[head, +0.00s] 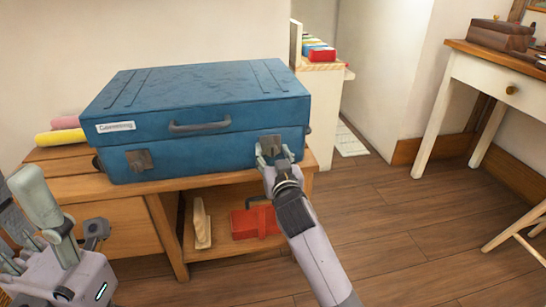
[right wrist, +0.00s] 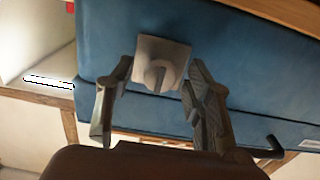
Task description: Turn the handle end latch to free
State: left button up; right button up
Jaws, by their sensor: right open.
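The blue case (head: 190,105) lies shut on a wooden bench, with a dark grey handle (head: 200,125) on its front. A grey latch (head: 138,160) is on the front left of the case. A second latch (head: 270,145) on the front right is partly covered by my right gripper (head: 272,158). In the right wrist view this latch (right wrist: 160,62) shows as a square plate with a rounded knob. My open right gripper (right wrist: 160,88) has one finger on each side of it, with gaps visible. I cannot tell the latch's turn position.
The wooden bench (head: 165,184) has a red box (head: 255,222) and a wood piece on its lower shelf. Yellow and pink rolls (head: 62,137) lie left of the case. A white desk (head: 480,80) stands right. The floor between is clear.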

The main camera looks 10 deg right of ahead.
jog(key=shift+c, duration=0.3)
grip_shut()
dwell(0.4)
